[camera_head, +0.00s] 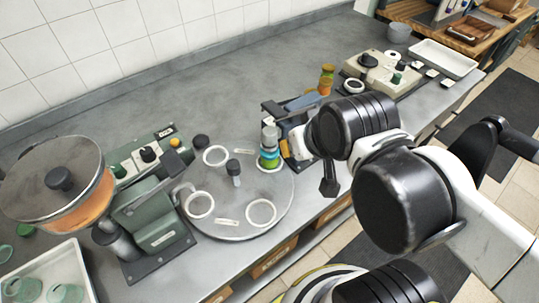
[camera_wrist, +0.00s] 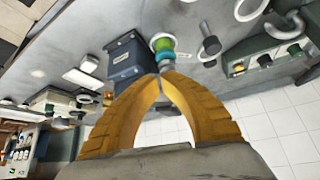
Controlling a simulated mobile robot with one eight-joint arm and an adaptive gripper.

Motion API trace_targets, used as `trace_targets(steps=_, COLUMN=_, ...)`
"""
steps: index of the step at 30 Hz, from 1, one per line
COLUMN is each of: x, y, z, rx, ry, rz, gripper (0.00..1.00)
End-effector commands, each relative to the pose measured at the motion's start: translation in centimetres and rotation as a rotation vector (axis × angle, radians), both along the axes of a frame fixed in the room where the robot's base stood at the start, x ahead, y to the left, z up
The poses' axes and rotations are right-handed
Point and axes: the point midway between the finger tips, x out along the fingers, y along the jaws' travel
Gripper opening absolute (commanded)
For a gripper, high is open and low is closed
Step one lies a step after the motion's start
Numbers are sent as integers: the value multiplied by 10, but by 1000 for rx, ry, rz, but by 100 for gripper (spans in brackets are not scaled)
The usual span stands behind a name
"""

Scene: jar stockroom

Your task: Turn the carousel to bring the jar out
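The carousel (camera_head: 236,205) is a round grey disc on the bench, with white rings (camera_head: 261,212) and a small dark centre knob (camera_head: 234,172). A jar (camera_head: 269,155) in teal and green with a grey top stands upright at its upper right rim, in a white ring. In the wrist view the jar (camera_wrist: 164,46) appears just beyond my fingertips. My gripper (camera_wrist: 162,73) has yellow fingers whose tips meet, with nothing visible held between them. I cannot tell whether the tips touch the jar.
A dark blue-grey box (camera_wrist: 127,62) stands close beside the jar. A green machine (camera_head: 155,228) and a lidded pot (camera_head: 62,185) stand left of the carousel. Amber jars (camera_head: 326,80) and a beige device (camera_head: 383,72) are behind. The bench behind the carousel is mostly clear.

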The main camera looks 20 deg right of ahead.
Motion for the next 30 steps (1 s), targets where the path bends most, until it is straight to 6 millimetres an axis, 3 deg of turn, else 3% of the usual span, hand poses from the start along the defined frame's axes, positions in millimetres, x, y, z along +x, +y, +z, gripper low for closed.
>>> trace_targets(steps=7, x=0, y=0, z=0, rx=0, ry=0, rz=0, gripper=0)
trace_targets(steps=8, x=0, y=0, z=0, rx=0, ry=0, rz=0, gripper=6)
trace_targets(steps=12, x=4, y=4, z=3, rx=-4, ry=19, rz=17, gripper=49)
trace_targets(steps=13, x=6, y=6, z=5, rx=-7, ry=32, rz=27, gripper=55)
trace_targets(steps=17, x=23, y=23, z=15, rx=-28, ry=129, rz=105, gripper=55)
trace_targets(steps=21, x=47, y=53, z=18, rx=-65, ry=280, rz=227, gripper=55)
trace_targets(steps=30, x=80, y=112, z=-4, rx=-140, ry=544, rz=445, gripper=55)
